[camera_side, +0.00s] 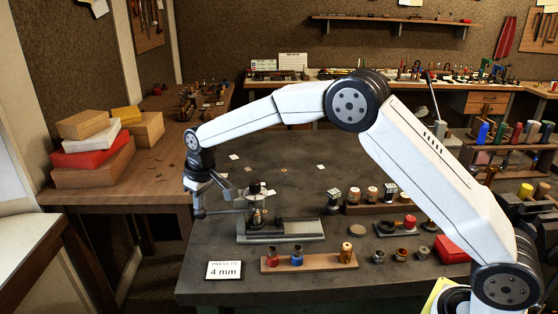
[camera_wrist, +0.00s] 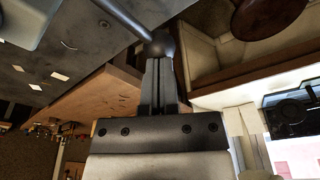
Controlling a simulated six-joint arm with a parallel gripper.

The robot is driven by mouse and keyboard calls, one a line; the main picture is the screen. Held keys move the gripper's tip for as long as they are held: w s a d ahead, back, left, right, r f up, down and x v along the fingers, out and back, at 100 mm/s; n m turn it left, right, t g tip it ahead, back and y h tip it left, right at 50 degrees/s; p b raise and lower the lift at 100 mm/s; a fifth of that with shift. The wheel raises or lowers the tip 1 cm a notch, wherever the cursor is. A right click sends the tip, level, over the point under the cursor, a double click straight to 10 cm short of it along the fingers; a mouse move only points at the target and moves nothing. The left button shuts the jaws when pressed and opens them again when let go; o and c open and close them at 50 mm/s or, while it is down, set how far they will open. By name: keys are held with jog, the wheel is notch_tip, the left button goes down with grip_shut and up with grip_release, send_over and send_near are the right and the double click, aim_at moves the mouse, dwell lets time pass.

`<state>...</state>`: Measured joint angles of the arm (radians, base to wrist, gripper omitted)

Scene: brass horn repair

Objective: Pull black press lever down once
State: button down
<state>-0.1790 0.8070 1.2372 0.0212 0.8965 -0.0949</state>
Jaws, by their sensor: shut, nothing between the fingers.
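The press (camera_side: 257,212) stands on a grey metal base (camera_side: 300,229) at the front left of the dark bench. Its black lever (camera_side: 228,211) reaches out to the left, roughly level, and ends in a round knob. My gripper (camera_side: 199,206) points down at the knob end of the lever. In the wrist view my gripper (camera_wrist: 158,70) is shut, its two fingers side by side. The dark ball knob (camera_wrist: 160,45) lies right at the fingertips, with the lever rod (camera_wrist: 122,16) running up and left. I cannot tell whether the fingers touch the knob.
A wooden strip (camera_side: 308,263) with small coloured parts lies before the press. Boxes (camera_side: 95,147) are stacked on the left table. The space left of the knob is open, past the bench edge.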

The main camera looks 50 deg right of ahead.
jog(key=w+v, duration=0.1)
jog(key=v, duration=0.7)
jog(key=shift+w+a+r, duration=0.2)
jog(key=shift+w+r, duration=0.1)
jog(key=shift+w, duration=0.05)
dwell(1.2)
dwell(0.3)
jog(key=s+d+f+m, duration=0.1)
jog(key=s+d+f, duration=0.2)
jog(key=s, duration=0.7)
jog(key=s+d+f+m, duration=0.1)
jog(key=s+d+f, duration=0.3)
jog(key=s, duration=0.6)
jog(key=s+d+f+m, duration=0.1)
jog(key=s+d+f, duration=0.2)
jog(key=s, duration=0.8)
jog(key=shift+d+f+h, duration=0.25)
jog(key=shift+d+h, duration=0.05)
jog(key=shift+d, duration=0.2)
